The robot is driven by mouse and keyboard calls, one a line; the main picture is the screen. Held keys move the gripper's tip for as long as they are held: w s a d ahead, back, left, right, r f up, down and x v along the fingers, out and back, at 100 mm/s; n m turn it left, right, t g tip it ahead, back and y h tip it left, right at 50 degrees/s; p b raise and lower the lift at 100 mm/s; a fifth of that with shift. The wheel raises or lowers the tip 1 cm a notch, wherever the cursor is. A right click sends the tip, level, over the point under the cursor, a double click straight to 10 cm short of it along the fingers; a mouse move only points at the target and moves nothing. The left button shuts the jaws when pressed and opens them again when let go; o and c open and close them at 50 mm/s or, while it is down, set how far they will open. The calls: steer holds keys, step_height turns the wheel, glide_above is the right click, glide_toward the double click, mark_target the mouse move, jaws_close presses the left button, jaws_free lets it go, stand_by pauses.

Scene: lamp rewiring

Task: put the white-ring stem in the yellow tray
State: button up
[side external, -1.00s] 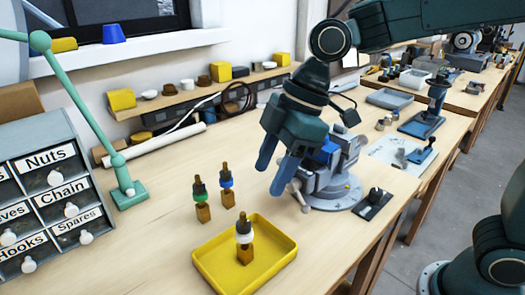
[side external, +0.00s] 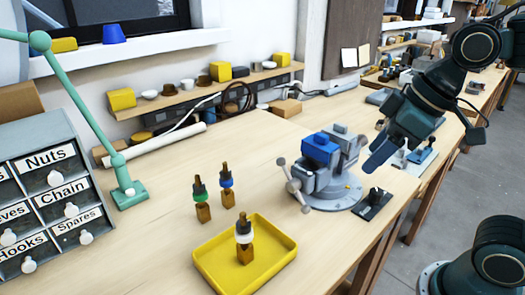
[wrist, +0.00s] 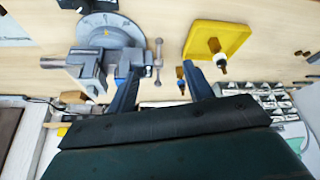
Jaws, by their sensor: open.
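The white-ring stem (side external: 244,241) stands upright in the yellow tray (side external: 283,250), a dark-topped piece with a white ring on a brown block. The tray also shows in the wrist view (wrist: 240,40), with a stem in it. The green-ring stem (side external: 201,199) and the blue-ring stem (side external: 226,189) stand on the bench behind the tray. My gripper (side external: 376,158) is open and empty, up right of the vise and well away from the tray. Its two blue fingers are spread in the wrist view (wrist: 158,88).
A grey vise with a blue block (side external: 320,150) stands right of the tray. A small dark fixture (side external: 375,205) sits beside it at the bench edge. A labelled drawer cabinet (side external: 45,190) and a green lamp arm (side external: 85,110) are at left. Bench behind the stems is clear.

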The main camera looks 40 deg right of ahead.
steer(key=s+d+f+m+h, duration=0.1)
steer(key=s+d+m, duration=0.2)
steer(key=s+d, duration=0.1)
steer(key=shift+s+d+f+m+t, duration=0.15)
steer(key=shift+s+f+m+t, duration=0.25)
steer(key=shift+s, duration=0.1)
